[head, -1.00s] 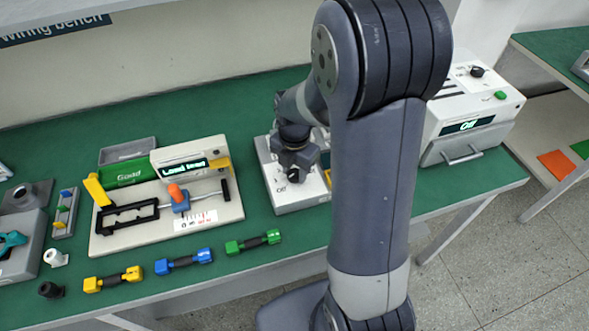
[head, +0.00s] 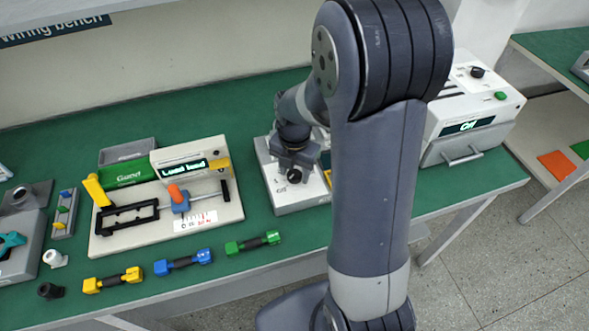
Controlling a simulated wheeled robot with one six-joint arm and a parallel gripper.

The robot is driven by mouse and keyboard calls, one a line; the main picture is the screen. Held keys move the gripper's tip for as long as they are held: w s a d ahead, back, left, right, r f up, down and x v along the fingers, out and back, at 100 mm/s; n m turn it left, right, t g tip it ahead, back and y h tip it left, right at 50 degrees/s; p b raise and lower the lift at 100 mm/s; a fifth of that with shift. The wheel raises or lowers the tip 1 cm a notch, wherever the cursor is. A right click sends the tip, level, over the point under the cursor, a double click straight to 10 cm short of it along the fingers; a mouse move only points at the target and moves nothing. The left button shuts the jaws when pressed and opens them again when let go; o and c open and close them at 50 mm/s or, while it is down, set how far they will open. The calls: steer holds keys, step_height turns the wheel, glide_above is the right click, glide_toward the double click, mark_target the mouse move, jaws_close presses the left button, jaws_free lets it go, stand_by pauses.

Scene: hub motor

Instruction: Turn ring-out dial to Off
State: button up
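The light grey unit (head: 299,202) stands on the green bench, partly behind my arm. A small dark round part, which looks like its dial (head: 294,176), shows on its top near the front. My gripper (head: 294,166) is over this unit, right at the dial. It hides part of the dial and the face around it. I cannot tell whether the fingers touch the dial or how far apart they are. The dial's pointer and most of its labels are too small or hidden to read.
A fixture with a "Load" display (head: 185,169) stands to the left. Yellow (head: 113,280), blue (head: 184,262) and green (head: 252,243) pieces lie along the front edge. A white machine (head: 465,130) showing "Off" stands right of my arm.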

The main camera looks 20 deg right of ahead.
mark_target(294, 174)
steer(key=shift+o, duration=1)
step_height(294, 174, up, 11)
steer(key=shift+f, duration=0.2)
step_height(294, 174, down, 11)
steer(key=shift+r, duration=0.2)
stand_by(0.4)
